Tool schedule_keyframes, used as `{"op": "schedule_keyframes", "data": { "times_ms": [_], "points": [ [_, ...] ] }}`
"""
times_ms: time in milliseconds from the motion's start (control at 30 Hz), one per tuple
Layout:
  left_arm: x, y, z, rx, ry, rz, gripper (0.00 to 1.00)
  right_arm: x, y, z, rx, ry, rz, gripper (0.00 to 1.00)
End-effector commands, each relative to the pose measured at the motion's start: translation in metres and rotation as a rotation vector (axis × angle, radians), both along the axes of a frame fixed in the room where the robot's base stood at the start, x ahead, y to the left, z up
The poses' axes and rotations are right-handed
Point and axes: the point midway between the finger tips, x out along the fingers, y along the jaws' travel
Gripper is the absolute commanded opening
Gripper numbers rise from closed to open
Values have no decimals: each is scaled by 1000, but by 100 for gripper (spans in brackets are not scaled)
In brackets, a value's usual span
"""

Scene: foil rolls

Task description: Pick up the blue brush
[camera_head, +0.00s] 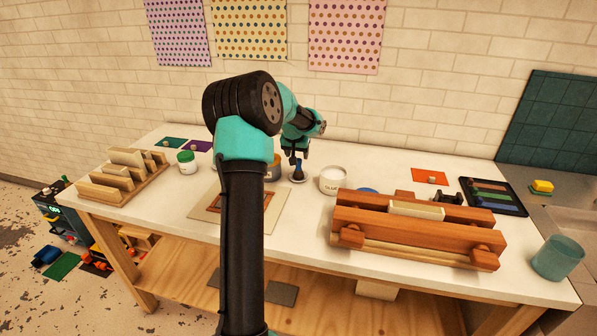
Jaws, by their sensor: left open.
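My left gripper (296,158) is at the back middle of the white table (150,214), pointing down. Its jaws are open. A small dark blue upright thing, likely the blue brush (297,170), shows right at the fingertips, above a small pale round dish (299,179). It is too small to tell whether the fingers are around it or just above it, or whether they touch it. My left arm covers part of the table's middle. My right gripper is not in view.
A white jar (333,181) stands close right of the gripper, and an orange-brown jar (273,170) close left. A large wooden press (415,235) fills the right front. A wooden rack (122,178) and a green-lidded jar (187,163) are at left.

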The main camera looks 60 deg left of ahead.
Motion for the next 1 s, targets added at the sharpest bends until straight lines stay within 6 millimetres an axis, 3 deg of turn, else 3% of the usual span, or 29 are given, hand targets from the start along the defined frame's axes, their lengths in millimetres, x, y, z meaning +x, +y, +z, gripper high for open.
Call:
{"op": "schedule_keyframes", "data": {
  "times_ms": [400,867,1000],
  "points": [
    [14,13,-43,0,0,0,60,0,0,0,0,0,0,43],
    [15,13,-44,0,0,0,60,0,0,0,0,0,0,43],
    [15,13,-44,0,0,0,49,0,0,0,0,0,0,43]
  ]
}}
